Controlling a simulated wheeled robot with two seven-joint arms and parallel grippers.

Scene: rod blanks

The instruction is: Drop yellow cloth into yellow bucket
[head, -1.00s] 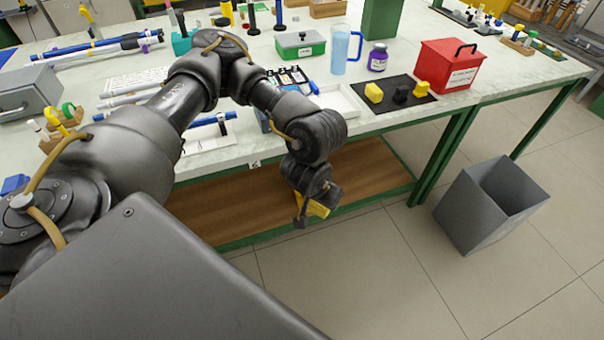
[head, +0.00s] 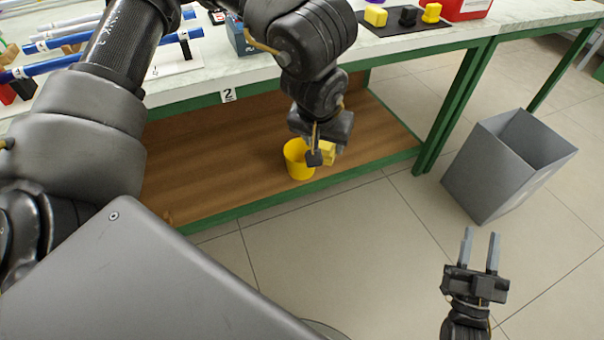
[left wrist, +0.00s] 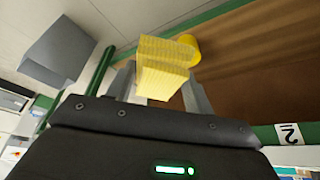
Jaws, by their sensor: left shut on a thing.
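The yellow cloth (left wrist: 162,68) is a folded, ribbed block held between the fingers of my left gripper (left wrist: 158,90) in the left wrist view. In the head view the left gripper (head: 318,152) points down, and part of the cloth (head: 328,152) shows beside its finger. The yellow bucket (head: 297,160) stands on the wooden lower shelf near its front edge, partly hidden behind the left gripper; it also shows in the left wrist view (left wrist: 189,45), beyond the cloth. Their height gap is hard to tell. My right gripper (head: 480,250) is open and empty over the floor.
The brown lower shelf (head: 220,180) has a green front rail, with the workbench top (head: 215,75) above it. A grey bin (head: 490,180) stands on the floor at right. Yellow and black blocks sit on a dark mat (head: 385,22). The floor between shelf and bin is clear.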

